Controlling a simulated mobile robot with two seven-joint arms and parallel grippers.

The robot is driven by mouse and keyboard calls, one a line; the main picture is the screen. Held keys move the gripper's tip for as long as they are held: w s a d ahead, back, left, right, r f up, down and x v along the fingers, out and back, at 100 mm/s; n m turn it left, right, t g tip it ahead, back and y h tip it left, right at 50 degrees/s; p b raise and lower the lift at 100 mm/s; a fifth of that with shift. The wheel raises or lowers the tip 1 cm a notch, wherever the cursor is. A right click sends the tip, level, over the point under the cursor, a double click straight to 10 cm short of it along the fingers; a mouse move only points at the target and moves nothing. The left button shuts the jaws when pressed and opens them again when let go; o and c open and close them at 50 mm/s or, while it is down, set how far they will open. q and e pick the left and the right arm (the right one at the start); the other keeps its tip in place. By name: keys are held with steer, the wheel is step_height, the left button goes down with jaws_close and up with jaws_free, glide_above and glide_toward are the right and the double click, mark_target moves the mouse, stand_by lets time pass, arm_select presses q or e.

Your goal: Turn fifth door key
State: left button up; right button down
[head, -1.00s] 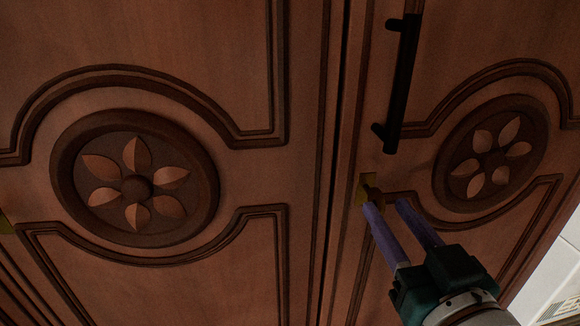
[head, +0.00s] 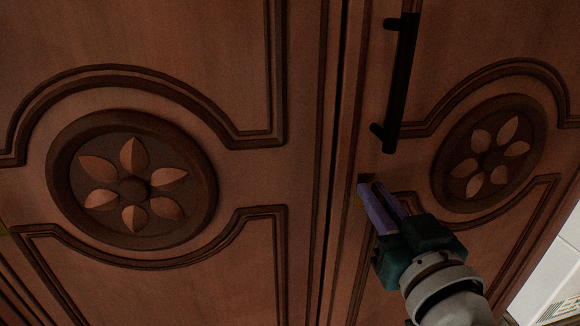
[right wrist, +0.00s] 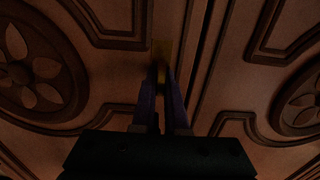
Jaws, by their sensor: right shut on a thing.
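The right wooden door (head: 490,60) has a brass lock plate with a key in it below the black handle (head: 402,85). My right gripper (head: 370,188) is at the lock, its purple fingers close together and hiding the key and most of the plate in the head view. In the right wrist view the brass lock plate (right wrist: 161,52) shows just beyond the fingertips, and my right gripper (right wrist: 161,80) is shut on the key there. The key itself is mostly hidden and dark. My left gripper is not in view.
The left wooden door (head: 180,40) has a raised carved flower medallion (head: 133,190). A similar medallion (head: 490,155) is on the right door. The black handle stands out just above my right gripper. A pale surface (head: 560,260) shows at the lower right.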

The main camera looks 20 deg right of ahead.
steer(key=shift+m, duration=0.3)
stand_by(0.4)
steer(key=m, duration=0.3)
steer(key=shift+d+p, duration=0.15)
steer(key=shift+p, duration=0.15)
steer(key=m, duration=0.5)
steer(key=shift+d, duration=0.15)
steer(key=m, duration=0.4)
steer(key=shift+f, duration=0.2)
steer(key=m+b, duration=0.1)
steer(key=m, duration=0.4)
steer(key=shift+d+f, duration=0.1)
steer(key=shift+f, duration=0.05)
steer(key=shift+m, duration=0.3)
